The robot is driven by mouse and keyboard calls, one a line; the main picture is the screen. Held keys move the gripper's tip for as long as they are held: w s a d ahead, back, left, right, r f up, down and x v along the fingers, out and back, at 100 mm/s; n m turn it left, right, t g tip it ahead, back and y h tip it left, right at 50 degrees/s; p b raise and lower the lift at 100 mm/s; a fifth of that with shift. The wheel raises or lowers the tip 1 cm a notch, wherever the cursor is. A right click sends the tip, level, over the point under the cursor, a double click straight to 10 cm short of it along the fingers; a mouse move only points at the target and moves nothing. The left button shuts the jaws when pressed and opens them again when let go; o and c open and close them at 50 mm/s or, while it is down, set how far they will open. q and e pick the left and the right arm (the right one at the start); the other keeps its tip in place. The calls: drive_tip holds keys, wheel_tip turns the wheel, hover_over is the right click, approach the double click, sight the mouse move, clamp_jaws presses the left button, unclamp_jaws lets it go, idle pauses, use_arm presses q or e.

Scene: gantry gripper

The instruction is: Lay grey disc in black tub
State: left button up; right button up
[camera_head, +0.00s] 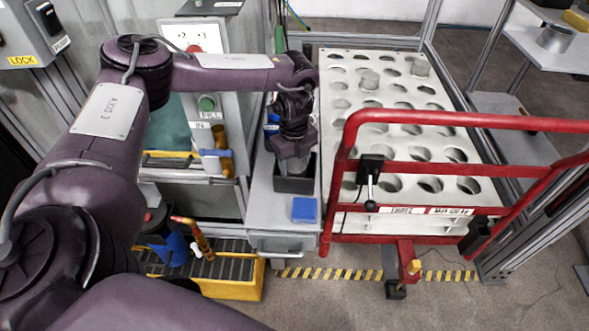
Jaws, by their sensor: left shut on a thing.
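The black tub (294,185) stands on a narrow grey ledge in the middle of the view. My left arm reaches over from the left, and my left gripper (292,152) points down at the tub's opening. The left gripper is shut on a grey thing, apparently the grey disc (295,167), at the mouth of the tub. The gripper and the tub's walls hide much of it, so I cannot tell whether it touches the tub's floor. My right gripper is not in view.
A blue block (305,210) lies on the ledge in front of the tub. To the right, a red-railed cart (460,168) carries a white plate (340,62) with many round holes and a few grey cylinders. A control box (203,75) stands left of the ledge.

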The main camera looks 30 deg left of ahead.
use_arm(q)
wheel_tip(320, 180, down, 2)
drive_tip(key=shift+f, duration=0.35)
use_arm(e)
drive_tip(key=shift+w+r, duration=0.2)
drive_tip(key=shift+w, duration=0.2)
use_arm(q)
drive_tip(key=shift+f, duration=0.15)
drive_tip(key=o, duration=0.6)
drive_tip(key=shift+o, duration=0.2)
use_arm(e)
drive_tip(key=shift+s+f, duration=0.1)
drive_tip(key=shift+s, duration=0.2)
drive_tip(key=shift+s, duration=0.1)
